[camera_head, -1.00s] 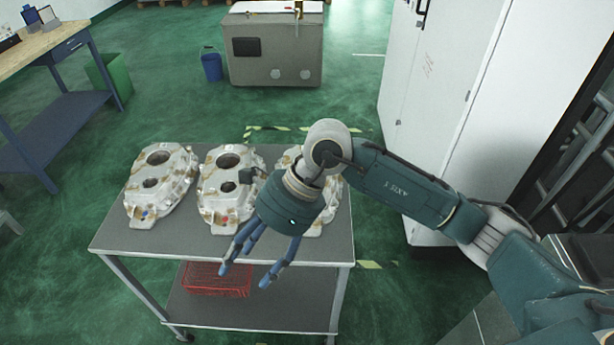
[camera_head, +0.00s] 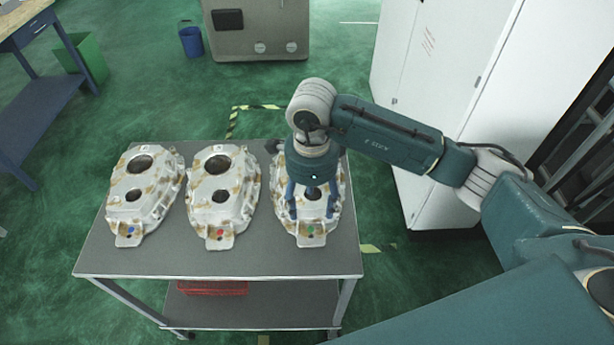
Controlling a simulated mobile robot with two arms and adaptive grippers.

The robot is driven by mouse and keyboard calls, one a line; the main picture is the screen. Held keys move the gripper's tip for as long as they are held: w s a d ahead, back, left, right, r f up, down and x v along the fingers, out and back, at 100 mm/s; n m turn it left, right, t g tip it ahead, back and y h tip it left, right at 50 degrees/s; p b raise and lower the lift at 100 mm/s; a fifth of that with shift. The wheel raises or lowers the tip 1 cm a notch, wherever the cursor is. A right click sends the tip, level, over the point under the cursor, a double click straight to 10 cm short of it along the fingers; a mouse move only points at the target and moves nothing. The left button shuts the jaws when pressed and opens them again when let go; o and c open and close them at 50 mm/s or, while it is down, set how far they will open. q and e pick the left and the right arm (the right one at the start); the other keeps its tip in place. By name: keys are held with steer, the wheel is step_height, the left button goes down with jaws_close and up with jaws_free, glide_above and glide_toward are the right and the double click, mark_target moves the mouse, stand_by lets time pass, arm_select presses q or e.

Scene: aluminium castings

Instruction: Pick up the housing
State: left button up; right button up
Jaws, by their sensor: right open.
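Three cast housings lie in a row on the grey cart top (camera_head: 190,262). The left housing (camera_head: 150,205) has a blue dot, the middle housing (camera_head: 232,198) a red dot, and the right housing (camera_head: 325,232) a green dot. My right gripper (camera_head: 311,212) points down over the right housing with its blue fingers spread. It is open. The gripper and wrist hide the upper middle of that housing. I cannot tell whether the fingers touch it. My left gripper is not in view.
A red basket (camera_head: 212,288) sits on the cart's lower shelf. A white cabinet (camera_head: 440,90) stands close on the right, behind my right arm. A grey box unit (camera_head: 258,32), blue bucket (camera_head: 191,40) and green bin (camera_head: 82,58) stand farther back. The cart's front strip is clear.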

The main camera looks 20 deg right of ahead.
mark_target(309, 208)
steer(key=shift+f, duration=0.35)
steer(key=shift+w+f+p, duration=0.15)
steer(key=shift+f+p, duration=0.15)
steer(key=shift+f, duration=0.05)
step_height(309, 208, down, 4)
steer(key=shift+w+f+p, duration=0.15)
steer(key=shift+f+p, duration=0.05)
steer(key=shift+p, duration=0.9)
steer(key=shift+f, duration=0.15)
steer(key=shift+a, duration=0.1)
steer(key=c, duration=0.8)
jaws_close()
steer(key=shift+w, duration=0.2)
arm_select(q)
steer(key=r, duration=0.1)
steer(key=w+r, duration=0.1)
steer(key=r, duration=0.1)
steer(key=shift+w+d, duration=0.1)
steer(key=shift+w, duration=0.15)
